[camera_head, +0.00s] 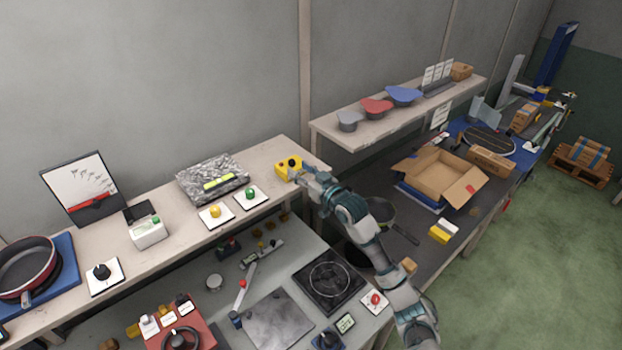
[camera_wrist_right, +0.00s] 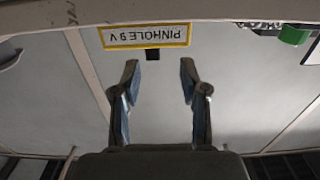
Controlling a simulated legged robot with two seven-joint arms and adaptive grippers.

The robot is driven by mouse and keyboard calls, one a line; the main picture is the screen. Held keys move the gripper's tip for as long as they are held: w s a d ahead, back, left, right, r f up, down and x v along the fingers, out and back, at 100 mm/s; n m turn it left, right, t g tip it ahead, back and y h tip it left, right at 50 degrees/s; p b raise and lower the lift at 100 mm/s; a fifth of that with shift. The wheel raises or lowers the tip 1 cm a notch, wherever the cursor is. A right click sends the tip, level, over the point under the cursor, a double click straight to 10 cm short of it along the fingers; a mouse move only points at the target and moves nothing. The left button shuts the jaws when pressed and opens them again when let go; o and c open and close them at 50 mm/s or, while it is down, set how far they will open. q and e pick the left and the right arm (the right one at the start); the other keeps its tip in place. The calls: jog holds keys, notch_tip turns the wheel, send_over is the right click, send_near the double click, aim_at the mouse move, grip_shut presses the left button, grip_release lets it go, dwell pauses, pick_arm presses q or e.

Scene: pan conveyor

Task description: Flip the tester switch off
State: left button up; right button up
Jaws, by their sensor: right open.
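The tester appears as a small yellow box (camera_head: 281,169) with black on top, at the right end of the upper shelf in the head view. In the right wrist view a yellow-framed label (camera_wrist_right: 146,35) reads "PINHOLE 9 V", upside down. A small black block (camera_wrist_right: 152,55), perhaps the switch, sits just below that label. My right gripper (camera_head: 297,168) is at the yellow box. It is open in the wrist view (camera_wrist_right: 159,68), with the black block between the lines of its fingers, just ahead of the tips. I cannot tell contact or the switch position. My left gripper is not in view.
A green button (camera_head: 250,191) and a yellow button (camera_head: 215,211) on white plates lie left of the box. A lower bench (camera_head: 210,310) with a hotplate (camera_head: 328,281) and tools lies below the shelf.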

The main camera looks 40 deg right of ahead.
jog(key=s+d, duration=0.1)
jog(key=s, duration=0.5)
jog(key=shift+f, duration=0.15)
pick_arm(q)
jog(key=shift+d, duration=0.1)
pick_arm(e)
jog(key=shift+s+d, duration=0.1)
